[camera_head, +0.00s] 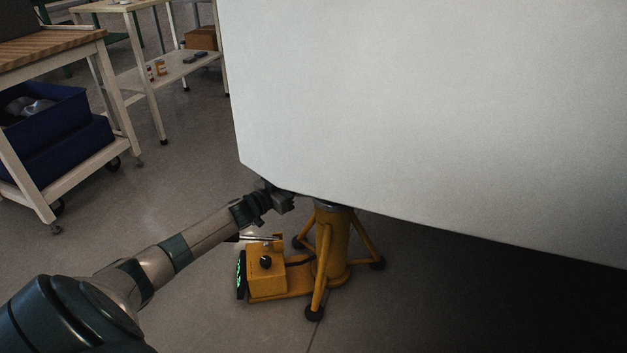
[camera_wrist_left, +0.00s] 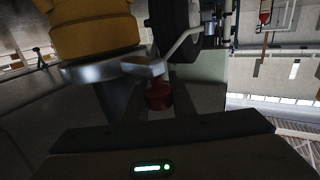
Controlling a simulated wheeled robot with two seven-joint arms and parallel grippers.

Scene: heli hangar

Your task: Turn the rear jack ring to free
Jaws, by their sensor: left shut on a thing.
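The yellow jack (camera_head: 331,248) stands on splayed legs under the edge of a large pale panel. In the left wrist view its yellow body (camera_wrist_left: 92,30) is at the upper left. A silver ring (camera_wrist_left: 90,72) sits around it, with a short lever (camera_wrist_left: 142,67) sticking out and a red knob (camera_wrist_left: 158,97) by it. My left gripper (camera_head: 287,201) is beside the top of the jack, just under the panel's edge. Its dark fingers stand either side of the red knob, shut on it. The panel hides much of the ring in the head view. My right gripper is in neither view.
The pale panel (camera_head: 420,110) hangs low over the jack and fills the upper right. A yellow box (camera_head: 266,270) with a black knob adjoins the jack's base. A cart with blue bins (camera_head: 50,125) and a shelf table (camera_head: 178,70) stand at the upper left. Floor between is clear.

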